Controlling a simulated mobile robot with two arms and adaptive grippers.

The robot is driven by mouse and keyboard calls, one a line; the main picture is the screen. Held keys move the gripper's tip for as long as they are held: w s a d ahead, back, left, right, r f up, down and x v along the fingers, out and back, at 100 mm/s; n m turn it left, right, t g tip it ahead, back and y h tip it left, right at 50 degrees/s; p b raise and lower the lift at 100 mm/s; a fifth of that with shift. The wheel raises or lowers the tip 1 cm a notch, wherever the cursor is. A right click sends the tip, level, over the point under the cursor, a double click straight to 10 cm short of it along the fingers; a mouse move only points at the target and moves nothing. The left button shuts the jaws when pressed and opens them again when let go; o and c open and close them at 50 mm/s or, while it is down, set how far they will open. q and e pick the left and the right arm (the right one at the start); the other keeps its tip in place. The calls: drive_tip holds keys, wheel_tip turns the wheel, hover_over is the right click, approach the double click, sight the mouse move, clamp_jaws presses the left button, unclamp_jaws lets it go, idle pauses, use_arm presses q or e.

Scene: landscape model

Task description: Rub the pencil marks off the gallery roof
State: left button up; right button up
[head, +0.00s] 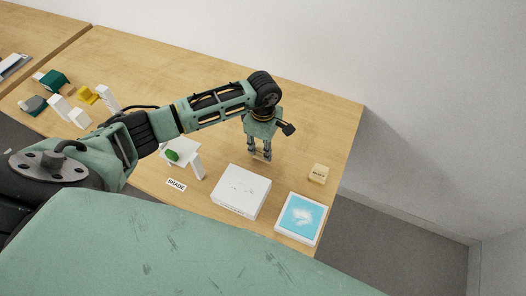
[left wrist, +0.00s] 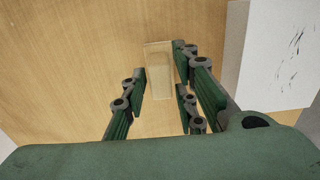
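A small tan block (left wrist: 159,70) lies on the wooden table, between the fingers of my left gripper (left wrist: 160,85) in the left wrist view. The fingers are spread, with a narrow strip of wood showing beside the block, so the gripper looks open around it. In the head view my left gripper (head: 261,156) points down at the table, just behind a white box-shaped model (head: 240,193). Grey pencil-like marks show on its flat top. The white surface with dark strokes (left wrist: 290,55) also shows at the right of the left wrist view. My right gripper is out of view.
A blue and white square panel (head: 300,218) lies right of the white model, with a labelled beige block (head: 318,173) behind it. A white canopy (head: 187,152) with a green piece and a SHADE label (head: 176,185) stand left. Several small models crowd the far left.

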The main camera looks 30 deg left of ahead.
use_arm(q)
clamp_jaws()
drive_tip(key=shift+r+p, duration=1.65)
drive_tip(key=shift+r, duration=1.35)
